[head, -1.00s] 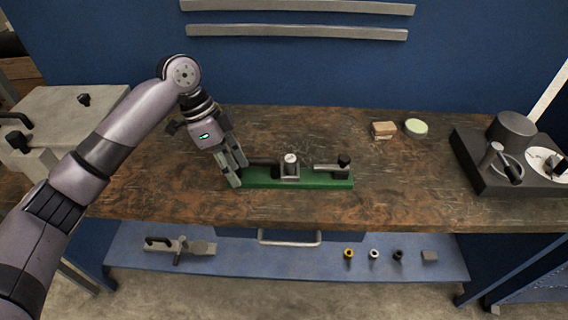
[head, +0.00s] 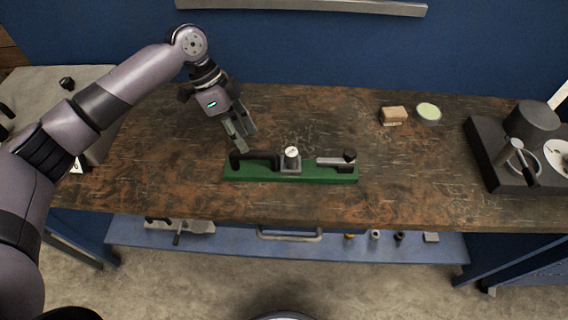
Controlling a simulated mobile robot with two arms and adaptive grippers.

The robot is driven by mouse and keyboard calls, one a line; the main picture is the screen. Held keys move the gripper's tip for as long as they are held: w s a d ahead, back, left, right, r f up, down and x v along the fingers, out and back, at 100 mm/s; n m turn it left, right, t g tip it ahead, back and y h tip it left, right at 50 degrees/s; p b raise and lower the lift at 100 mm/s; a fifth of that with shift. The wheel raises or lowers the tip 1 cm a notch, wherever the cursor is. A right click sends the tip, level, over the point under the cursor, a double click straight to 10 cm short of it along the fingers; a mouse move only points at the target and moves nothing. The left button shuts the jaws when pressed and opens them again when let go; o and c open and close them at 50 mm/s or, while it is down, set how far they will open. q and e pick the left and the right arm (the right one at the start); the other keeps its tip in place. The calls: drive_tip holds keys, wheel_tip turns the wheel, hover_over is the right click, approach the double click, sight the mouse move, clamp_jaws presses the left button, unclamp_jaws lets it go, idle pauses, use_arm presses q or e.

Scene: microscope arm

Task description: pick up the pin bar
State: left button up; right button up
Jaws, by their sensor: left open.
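A long green base (head: 240,175) lies on the workbench near its front edge. On it are a dark bar (head: 260,159) with a raised left end, a grey block with a white-topped round knob (head: 291,155) in the middle, and a grey bar with a black knob (head: 335,163) at the right. I cannot tell for sure which of these is the pin bar. My left gripper (head: 241,142) is open and empty, pointing down just behind and above the left end of the dark bar, apparently apart from it. My right gripper is not in view.
The workbench (head: 160,185) is clear left of the green base. A wooden block (head: 394,116) and a pale green round disc (head: 428,113) are at the back right. A dark machine (head: 497,160) stands at the far right. A shelf (head: 375,250) below holds small parts.

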sight(249, 153)
use_arm(q)
drive_tip(key=shift+s+d+f, duration=0.2)
drive_tip(key=shift+f, duration=0.3)
drive_tip(key=shift+s+f+p, duration=0.15)
drive_tip(key=shift+f+p, duration=0.15)
drive_tip(key=shift+f, duration=0.05)
drive_tip(key=x, duration=0.1)
drive_tip(key=p+x, duration=0.1)
drive_tip(key=x, duration=0.1)
drive_tip(key=shift+s+a+f, duration=0.15)
drive_tip(key=shift+a+f, duration=0.1)
drive_tip(key=shift+f, duration=0.15)
drive_tip(key=shift+d+f, duration=0.2)
drive_tip(key=shift+f, duration=0.2)
drive_tip(key=c, duration=0.4)
clamp_jaws()
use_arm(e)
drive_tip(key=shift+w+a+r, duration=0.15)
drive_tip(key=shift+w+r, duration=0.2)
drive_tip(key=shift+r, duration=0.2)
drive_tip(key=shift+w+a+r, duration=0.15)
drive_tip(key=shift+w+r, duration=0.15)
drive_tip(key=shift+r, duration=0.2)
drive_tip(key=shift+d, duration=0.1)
use_arm(q)
drive_tip(key=shift+r, duration=0.1)
